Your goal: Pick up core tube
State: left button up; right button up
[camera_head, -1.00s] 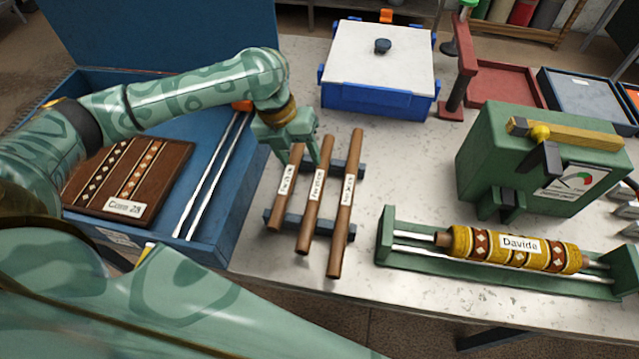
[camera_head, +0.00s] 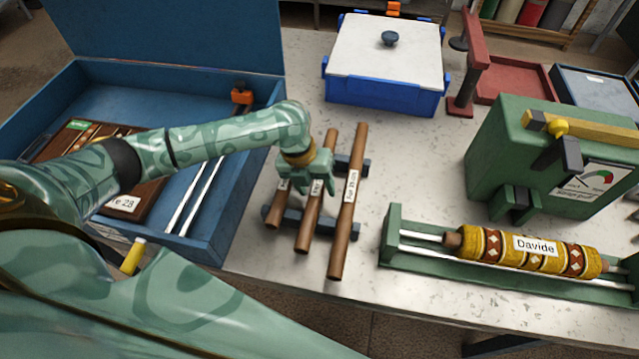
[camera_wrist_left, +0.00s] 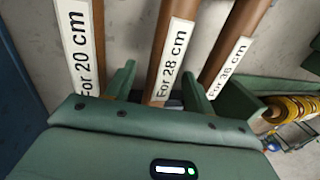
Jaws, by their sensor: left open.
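Three brown core tubes lie side by side across a dark two-bar rack (camera_head: 322,228). In the left wrist view their labels read "For 20 cm" on the left tube (camera_wrist_left: 97,40), "For 28 cm" on the middle tube (camera_wrist_left: 172,45) and a longer size, about 36 cm, on the right tube (camera_wrist_left: 238,40). My left gripper (camera_head: 317,185) is over the middle tube (camera_head: 309,232). In the wrist view its open fingers (camera_wrist_left: 158,88) stand on either side of the middle tube. The right tube (camera_head: 346,215) lies clear of the arm. My right gripper is not visible.
A blue open case (camera_head: 225,245) with rods and a patterned board stands left. A lidded blue box (camera_head: 385,95) is behind. A green gauge machine (camera_head: 520,135) and a green stand with a yellow "Davide" roll (camera_head: 500,247) are to the right.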

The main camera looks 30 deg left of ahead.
pick_arm(q)
jog(key=shift+r, duration=0.1)
jog(key=c, duration=1.1)
jog(key=shift+r, duration=0.1)
